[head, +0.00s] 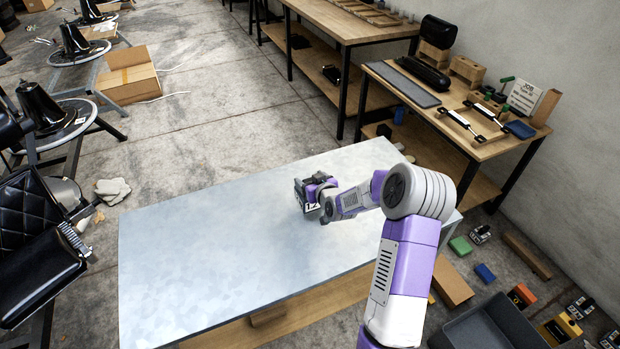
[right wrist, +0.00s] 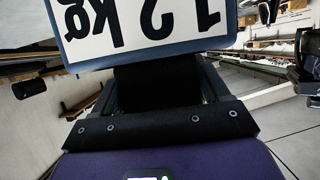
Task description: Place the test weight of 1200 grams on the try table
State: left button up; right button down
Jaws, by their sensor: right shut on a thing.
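The test weight (right wrist: 145,28) shows in the right wrist view with a white label in a blue-grey frame, reading "1.2 kg" upside down. My right gripper (right wrist: 155,100) is shut on it. In the head view the right gripper (head: 313,190) is over the middle right part of a pale grey metal-topped table (head: 200,260). The weight (head: 310,207) is small and dark there, with a white label patch, partly hidden by the gripper. I cannot tell whether it touches the tabletop. My left gripper is not in view.
The metal tabletop is otherwise bare. A wooden workbench (head: 450,100) with tools and a sign stands at the back right. Several blocks and weights and a dark grey tray (head: 490,325) are on the floor at the right. Black chair parts (head: 40,240) stand at the left.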

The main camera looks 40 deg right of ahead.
jog(key=shift+f+b, duration=0.45)
jog(key=shift+f, duration=1.1)
jog(key=shift+w+f, duration=0.1)
grip_release()
jog(key=shift+f, duration=0.15)
jog(key=p+v, duration=0.2)
jog(key=v, duration=1)
jog(key=shift+a, duration=0.1)
